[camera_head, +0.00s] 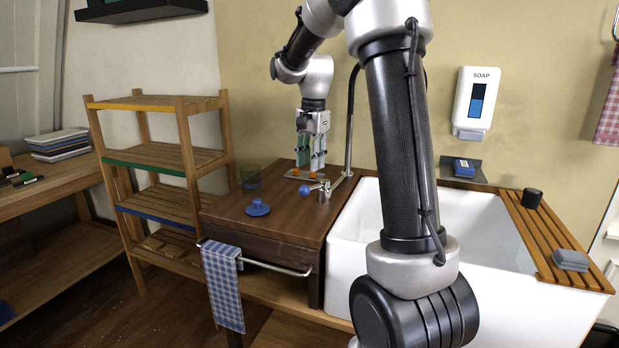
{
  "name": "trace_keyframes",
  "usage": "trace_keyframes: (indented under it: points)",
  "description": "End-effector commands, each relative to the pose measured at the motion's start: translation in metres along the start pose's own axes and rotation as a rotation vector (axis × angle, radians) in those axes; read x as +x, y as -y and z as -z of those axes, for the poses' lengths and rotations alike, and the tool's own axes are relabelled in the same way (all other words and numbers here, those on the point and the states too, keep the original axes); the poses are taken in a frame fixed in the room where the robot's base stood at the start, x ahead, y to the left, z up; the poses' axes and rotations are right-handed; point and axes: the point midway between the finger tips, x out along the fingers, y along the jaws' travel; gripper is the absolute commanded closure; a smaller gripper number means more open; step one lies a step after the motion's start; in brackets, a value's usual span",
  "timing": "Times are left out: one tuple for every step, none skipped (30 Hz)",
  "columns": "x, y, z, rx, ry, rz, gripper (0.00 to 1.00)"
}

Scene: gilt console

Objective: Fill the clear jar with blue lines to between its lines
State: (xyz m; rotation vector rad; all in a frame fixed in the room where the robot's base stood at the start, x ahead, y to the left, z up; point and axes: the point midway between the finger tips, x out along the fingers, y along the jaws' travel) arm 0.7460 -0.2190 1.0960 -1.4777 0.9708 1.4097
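A see-through vessel (250,178), which looks like the clear jar, stands on the dark wooden counter (285,222) towards its back left. It is small and dim here, so I cannot make out its blue lines or what it holds. My gripper (311,164) points down over the back of the counter, to the right of the vessel and apart from it. Its two teal fingers show a gap between them, with nothing visible in it. The fingertips are just above or beside a small tray (302,178) with orange things on it. I cannot tell if they touch it.
A metal tap (324,193) with a blue knob (304,190) stands between counter and white sink (345,230). A blue dish (258,208) sits near the counter's front left. A checked towel (222,285) hangs on the front rail. My arm hides part of the sink.

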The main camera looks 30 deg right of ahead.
Motion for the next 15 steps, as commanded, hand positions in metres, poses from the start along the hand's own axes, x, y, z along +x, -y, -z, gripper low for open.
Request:
trace_keyframes:
  points:
    - [-0.010, 0.000, 0.000, 0.000, -0.001, 0.003, 0.65]
    - [-0.015, 0.000, 0.000, 0.000, -0.001, 0.002, 0.65]
    - [-0.021, 0.000, 0.000, 0.000, -0.001, 0.003, 0.65]
    - [-0.024, 0.000, 0.000, 0.000, -0.001, 0.001, 0.65]
    - [-0.028, 0.000, 0.000, 0.000, 0.000, 0.001, 0.65]
    - [-0.031, 0.000, 0.000, 0.000, 0.000, 0.001, 0.65]
    - [-0.033, 0.000, 0.000, 0.000, 0.000, 0.001, 0.65]
    - [-0.034, 0.000, 0.000, 0.000, 0.000, 0.000, 0.65]
    - [-0.035, 0.000, 0.000, 0.000, 0.000, -0.001, 0.65]
    - [-0.036, 0.000, 0.000, 0.000, 0.001, -0.001, 0.65]
    - [-0.036, 0.000, 0.000, 0.000, 0.001, -0.001, 0.65]
    - [-0.036, 0.000, 0.000, 0.000, 0.001, -0.001, 0.65]
    - [-0.036, 0.000, 0.000, 0.000, 0.001, -0.001, 0.65]
    - [-0.036, 0.000, 0.000, 0.000, 0.001, -0.001, 0.65]
    - [-0.036, 0.000, 0.000, 0.000, 0.001, -0.001, 0.65]
